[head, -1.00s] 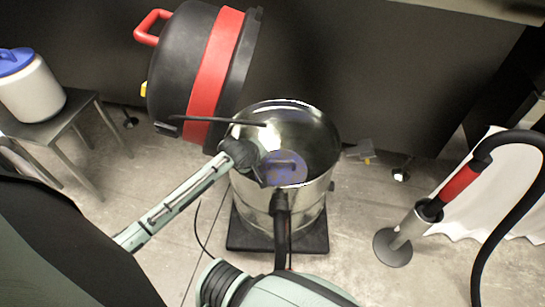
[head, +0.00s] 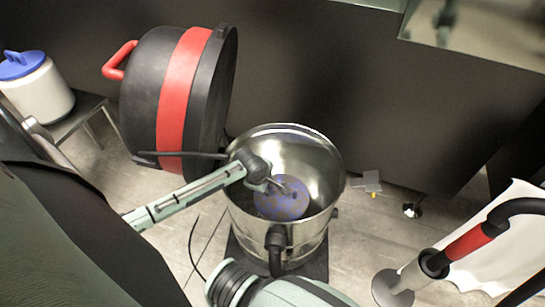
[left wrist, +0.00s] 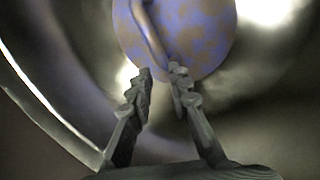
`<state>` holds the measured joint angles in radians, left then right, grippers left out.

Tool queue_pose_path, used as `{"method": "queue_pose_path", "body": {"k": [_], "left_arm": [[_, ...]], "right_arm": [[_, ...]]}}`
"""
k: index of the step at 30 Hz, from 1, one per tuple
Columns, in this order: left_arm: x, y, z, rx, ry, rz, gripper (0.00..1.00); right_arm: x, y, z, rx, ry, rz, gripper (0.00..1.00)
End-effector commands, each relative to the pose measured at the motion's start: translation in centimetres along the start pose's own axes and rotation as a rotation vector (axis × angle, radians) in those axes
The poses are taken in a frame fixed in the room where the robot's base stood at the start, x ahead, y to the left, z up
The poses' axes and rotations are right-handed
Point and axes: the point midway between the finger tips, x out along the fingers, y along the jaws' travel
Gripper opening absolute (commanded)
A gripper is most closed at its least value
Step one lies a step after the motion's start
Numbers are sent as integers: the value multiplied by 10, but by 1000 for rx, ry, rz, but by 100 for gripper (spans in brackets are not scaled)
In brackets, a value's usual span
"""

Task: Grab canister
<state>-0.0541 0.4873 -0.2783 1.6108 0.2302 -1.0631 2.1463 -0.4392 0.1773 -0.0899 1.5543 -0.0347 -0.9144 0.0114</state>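A round lid, blue-violet with brownish blotches (head: 281,205), lies inside the shiny steel drum (head: 243,209). It has an upright bar handle on top, and the body below it is hidden. In the left wrist view the lid (left wrist: 210,35) fills the top middle, with the handle running down toward my fingers. My left gripper (head: 283,190) reaches over the drum's left rim and points down at the lid. Its fingers (left wrist: 162,74) stand apart close to the handle, nearer it on the right side. My right gripper is out of view; part of my right arm shows at the bottom.
The black-and-red vacuum head (head: 177,95) is tilted up behind the drum's left side. A white canister with a blue lid (head: 40,92) stands on a stool at left. A vacuum hose wand with a red grip (head: 467,244) stands at right. The drum wall surrounds my left gripper.

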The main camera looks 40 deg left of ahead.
Motion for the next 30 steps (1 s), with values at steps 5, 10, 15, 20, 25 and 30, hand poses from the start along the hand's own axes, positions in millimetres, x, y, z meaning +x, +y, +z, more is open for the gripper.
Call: {"method": "queue_pose_path", "body": {"k": [5, 10, 15, 20, 25, 30], "left_arm": [[25, 4, -1, -1, 7, 2, 19], [46, 3, 0, -2, 7, 0, 19], [52, 1, -1, -2, 8, -1, 19], [52, 0, -2, -2, 9, -2, 27], [53, 0, -3, -2, 11, -4, 6], [53, -1, -4, -1, 12, -5, 0]], "right_arm": [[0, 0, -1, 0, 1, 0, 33], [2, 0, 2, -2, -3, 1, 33], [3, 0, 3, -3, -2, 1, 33], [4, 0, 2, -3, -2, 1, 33], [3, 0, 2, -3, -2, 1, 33], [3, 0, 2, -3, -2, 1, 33]]}}
